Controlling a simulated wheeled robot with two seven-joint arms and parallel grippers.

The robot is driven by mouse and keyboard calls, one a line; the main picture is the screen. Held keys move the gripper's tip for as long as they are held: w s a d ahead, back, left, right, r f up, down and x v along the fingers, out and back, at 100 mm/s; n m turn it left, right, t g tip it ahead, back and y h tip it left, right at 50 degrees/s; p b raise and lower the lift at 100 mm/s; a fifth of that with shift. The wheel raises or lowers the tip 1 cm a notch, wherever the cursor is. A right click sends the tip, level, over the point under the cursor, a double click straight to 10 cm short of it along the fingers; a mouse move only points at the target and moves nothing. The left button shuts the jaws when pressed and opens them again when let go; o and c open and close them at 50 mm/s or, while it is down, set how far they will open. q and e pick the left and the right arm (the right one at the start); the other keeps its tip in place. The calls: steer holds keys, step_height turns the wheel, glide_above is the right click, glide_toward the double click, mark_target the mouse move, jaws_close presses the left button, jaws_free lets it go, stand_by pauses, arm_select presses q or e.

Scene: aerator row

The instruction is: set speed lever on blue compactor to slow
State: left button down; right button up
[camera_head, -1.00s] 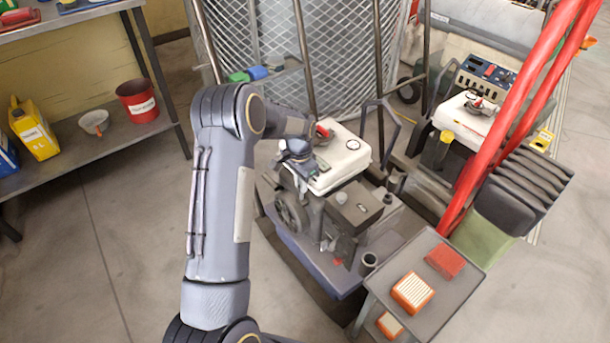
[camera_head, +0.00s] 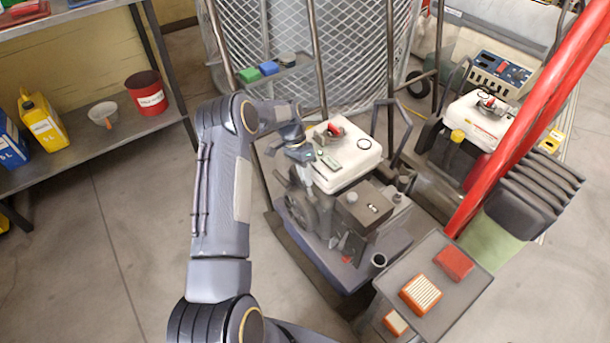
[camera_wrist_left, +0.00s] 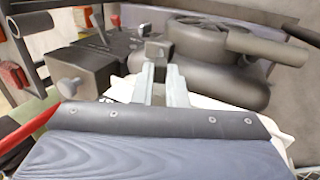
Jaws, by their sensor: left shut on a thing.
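The blue compactor (camera_head: 345,272) stands in the middle of the head view, with a blue base plate, a dark engine and a white tank top (camera_head: 347,172). My left gripper (camera_head: 318,160) is at the left edge of the white tank, above the engine. In the left wrist view its two pale fingers (camera_wrist_left: 161,80) are shut on a small dark block, which I take as the knob of the speed lever (camera_wrist_left: 159,49). The lever's arm and any speed marks are hidden or too small to read. My right gripper is not in view.
A second machine (camera_head: 480,120) with a white top stands at the right behind red bars (camera_head: 520,120). A grey cart (camera_head: 455,295) with orange-framed filters is close at front right. A mesh cage (camera_head: 310,50) rises behind, and a shelf (camera_head: 85,140) stands left. Floor at left is clear.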

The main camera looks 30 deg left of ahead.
arm_select(q)
steer(key=c, duration=1.4)
jaws_free()
steer(key=shift+c, duration=0.2)
steer(key=p+v, duration=0.1)
steer(key=v, duration=0.6)
steer(key=shift+r, duration=0.35)
steer(key=shift+a, duration=0.15)
